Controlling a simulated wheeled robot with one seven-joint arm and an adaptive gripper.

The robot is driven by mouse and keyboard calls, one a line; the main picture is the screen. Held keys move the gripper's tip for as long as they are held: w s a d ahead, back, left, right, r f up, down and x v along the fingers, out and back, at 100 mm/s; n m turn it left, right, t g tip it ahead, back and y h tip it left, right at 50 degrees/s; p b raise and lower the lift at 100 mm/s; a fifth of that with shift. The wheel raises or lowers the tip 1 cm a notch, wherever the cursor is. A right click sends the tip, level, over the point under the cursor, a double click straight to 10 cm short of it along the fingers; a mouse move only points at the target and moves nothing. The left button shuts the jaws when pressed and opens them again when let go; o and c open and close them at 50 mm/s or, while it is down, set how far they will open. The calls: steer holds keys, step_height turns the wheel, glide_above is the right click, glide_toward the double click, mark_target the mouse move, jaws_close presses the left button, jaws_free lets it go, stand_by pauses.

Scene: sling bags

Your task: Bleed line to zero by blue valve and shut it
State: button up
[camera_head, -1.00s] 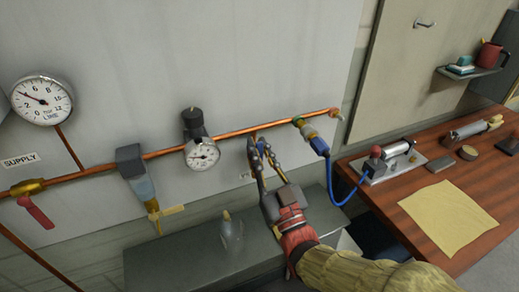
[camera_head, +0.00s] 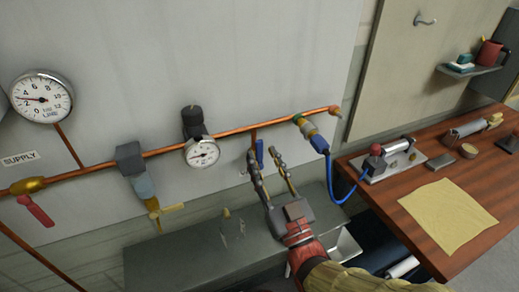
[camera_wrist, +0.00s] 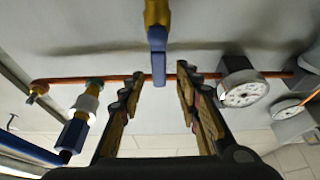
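The blue valve (camera_head: 260,153) sits below the copper pipe, at the end of a short drop; its blue handle stands roughly upright, in line with the drop. In the wrist view the blue handle (camera_wrist: 157,60) hangs from a yellow body, between my fingertips in the picture. My gripper (camera_head: 264,154) is open, its fingers spread with a gap on either side of the handle. The fingers also show in the wrist view (camera_wrist: 160,74). The LINE gauge (camera_head: 41,98) needle points left, slightly above 2. A smaller gauge (camera_head: 203,153) is too small to read.
A blue hose (camera_head: 337,188) runs from the pipe's right end to a device on the wooden bench (camera_head: 449,253). A grey ledge (camera_head: 180,262) lies below.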

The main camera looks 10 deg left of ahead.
steer(key=v, duration=0.8)
steer(key=shift+s, duration=0.2)
steer(key=shift+d+f, duration=0.1)
